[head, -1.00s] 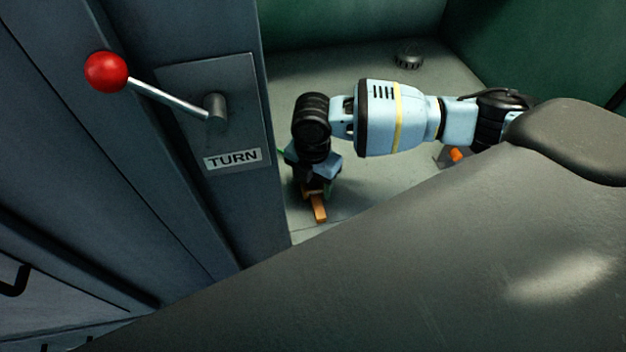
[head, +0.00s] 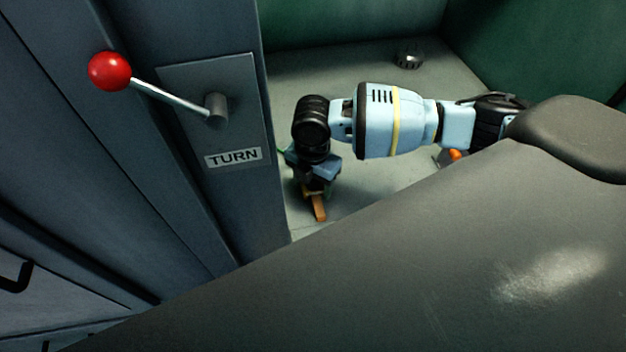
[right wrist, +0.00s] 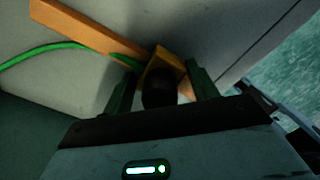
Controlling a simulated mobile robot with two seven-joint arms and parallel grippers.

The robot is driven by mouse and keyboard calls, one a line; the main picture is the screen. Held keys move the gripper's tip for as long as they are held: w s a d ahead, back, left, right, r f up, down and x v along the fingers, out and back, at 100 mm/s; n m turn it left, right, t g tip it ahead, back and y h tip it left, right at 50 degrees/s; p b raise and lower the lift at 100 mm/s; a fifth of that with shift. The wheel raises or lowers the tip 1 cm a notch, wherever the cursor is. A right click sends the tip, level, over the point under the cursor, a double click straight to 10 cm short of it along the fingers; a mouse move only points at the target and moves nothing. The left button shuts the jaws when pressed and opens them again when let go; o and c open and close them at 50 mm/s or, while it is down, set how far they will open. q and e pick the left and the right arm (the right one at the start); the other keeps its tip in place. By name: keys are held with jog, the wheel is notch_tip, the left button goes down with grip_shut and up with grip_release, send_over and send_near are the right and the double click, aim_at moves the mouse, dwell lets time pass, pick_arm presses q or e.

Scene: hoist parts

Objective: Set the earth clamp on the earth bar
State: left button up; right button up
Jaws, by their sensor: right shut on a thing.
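The earth clamp (right wrist: 167,62) is a brass-yellow block with a round black knob and a green cable (right wrist: 52,48) running off to the left. My right gripper (right wrist: 162,88) is shut on it, one finger on each side of the knob. The earth bar (right wrist: 75,32) is a flat copper-orange strip that runs up to the clamp in the right wrist view. Clamp and bar overlap there; I cannot tell whether the clamp is seated. In the head view my right gripper (head: 312,184) points down over the bar (head: 320,208) and mostly hides the clamp. My left gripper is not in view.
A grey cabinet front with a red-knobbed lever (head: 110,71) and a TURN label (head: 233,157) stands at left. A dark round knob-like part (head: 408,56) lies at the back of the grey floor. A small orange thing (head: 455,155) shows behind my arm.

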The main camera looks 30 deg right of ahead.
jog(key=o, duration=1.2)
notch_tip(320, 180, up, 8)
jog(key=shift+f, duration=0.1)
jog(key=shift+s+f, duration=0.1)
